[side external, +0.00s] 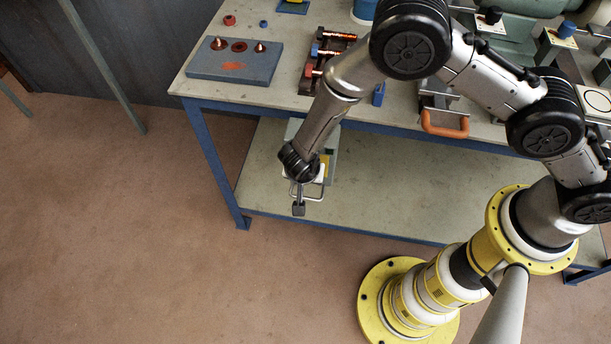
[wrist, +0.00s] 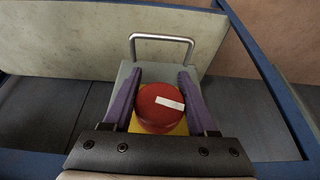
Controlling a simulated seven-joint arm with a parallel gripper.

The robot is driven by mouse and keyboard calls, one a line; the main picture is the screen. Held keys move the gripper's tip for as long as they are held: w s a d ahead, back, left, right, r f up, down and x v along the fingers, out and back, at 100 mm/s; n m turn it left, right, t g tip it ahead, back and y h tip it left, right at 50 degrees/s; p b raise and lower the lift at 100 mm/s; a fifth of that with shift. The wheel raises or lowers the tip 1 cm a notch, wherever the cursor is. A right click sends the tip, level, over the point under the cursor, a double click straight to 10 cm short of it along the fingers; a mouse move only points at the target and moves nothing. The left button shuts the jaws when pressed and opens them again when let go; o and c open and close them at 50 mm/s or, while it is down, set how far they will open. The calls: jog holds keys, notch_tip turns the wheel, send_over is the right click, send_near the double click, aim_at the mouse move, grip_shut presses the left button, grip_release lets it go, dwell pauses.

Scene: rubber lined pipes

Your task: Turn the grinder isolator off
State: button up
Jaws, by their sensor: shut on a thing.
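The isolator is a grey box (wrist: 127,72) with a yellow plate (wrist: 180,128) and a round red knob (wrist: 158,118). A white bar mark on the knob lies nearly crosswise in the wrist view, its right end slightly lower. My gripper (wrist: 159,77) has its two purple fingers on either side of the knob, shut on it. In the side external view my gripper (side external: 302,172) is at the grey box (side external: 331,138) below the table's front edge, and my wrist hides the knob there.
A bent metal bar (wrist: 162,38) stands out past the knob. The blue-framed workbench (side external: 208,150) has a lower shelf (side external: 400,190). An orange handle (side external: 445,130) juts from the bench edge. Open floor lies left.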

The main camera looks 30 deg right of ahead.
jog(key=shift+s+d+g+h, duration=0.15)
jog(key=shift+d+g+h, duration=0.1)
jog(key=shift+g+h, duration=0.6)
jog(key=shift+d+r+n+h, duration=0.1)
jog(key=shift+n+h, duration=0.15)
jog(key=shift+n, duration=0.05)
jog(key=o, duration=1.4)
jog(key=shift+s, duration=0.1)
jog(key=shift+c, duration=0.2)
jog(key=v, duration=1.3)
jog(key=shift+w+a+r, duration=0.2)
jog(key=shift+a+r, duration=0.1)
